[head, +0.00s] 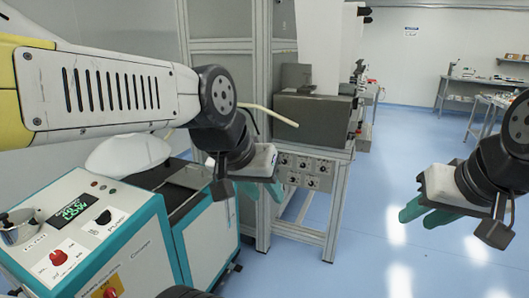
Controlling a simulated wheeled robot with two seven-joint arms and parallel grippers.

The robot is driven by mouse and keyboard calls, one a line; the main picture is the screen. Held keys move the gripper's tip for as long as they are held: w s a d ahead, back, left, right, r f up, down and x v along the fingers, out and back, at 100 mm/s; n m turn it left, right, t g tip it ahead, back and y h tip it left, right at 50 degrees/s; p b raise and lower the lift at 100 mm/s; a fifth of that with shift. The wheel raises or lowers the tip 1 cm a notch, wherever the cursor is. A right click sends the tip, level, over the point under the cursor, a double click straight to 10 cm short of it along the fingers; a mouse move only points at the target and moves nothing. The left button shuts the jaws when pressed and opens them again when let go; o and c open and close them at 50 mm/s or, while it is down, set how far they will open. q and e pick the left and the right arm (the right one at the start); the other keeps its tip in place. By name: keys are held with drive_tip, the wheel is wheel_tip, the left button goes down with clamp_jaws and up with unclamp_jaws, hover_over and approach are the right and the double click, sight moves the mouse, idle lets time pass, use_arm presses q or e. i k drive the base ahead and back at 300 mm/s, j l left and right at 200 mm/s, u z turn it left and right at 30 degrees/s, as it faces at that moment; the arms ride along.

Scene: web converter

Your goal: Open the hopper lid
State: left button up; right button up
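No part is clearly recognisable as a hopper lid. A white-and-teal machine (150,262) with a control panel stands at lower left. A white rounded cover (128,154) sits behind its panel, partly hidden by my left arm. A dark flat top (182,190) lies beside it. My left gripper (250,190) is to the right of that top, with its green fingers apart and nothing seen between them. My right gripper (427,213) is at the far right over open floor, its two green fingers apart and empty.
A metal frame (262,130) holds a dark grey box (314,118) and a panel of knobs (305,171) just beyond my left gripper. A pale yellowish rod (271,114) shows beside my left wrist. Tables stand at the back right. The blue floor (375,250) between is clear.

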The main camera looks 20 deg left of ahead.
sight(194, 176)
drive_tip(key=i+u, duration=0.5)
drive_tip(key=i+l+u, duration=0.15)
drive_tip(key=i+u, duration=0.3)
drive_tip(key=i, duration=0.15)
drive_tip(key=i+j+u, duration=0.1)
drive_tip(key=i+u, duration=0.25)
drive_tip(key=i, duration=0.15)
drive_tip(key=i+u, duration=0.35)
drive_tip(key=i, duration=0.2)
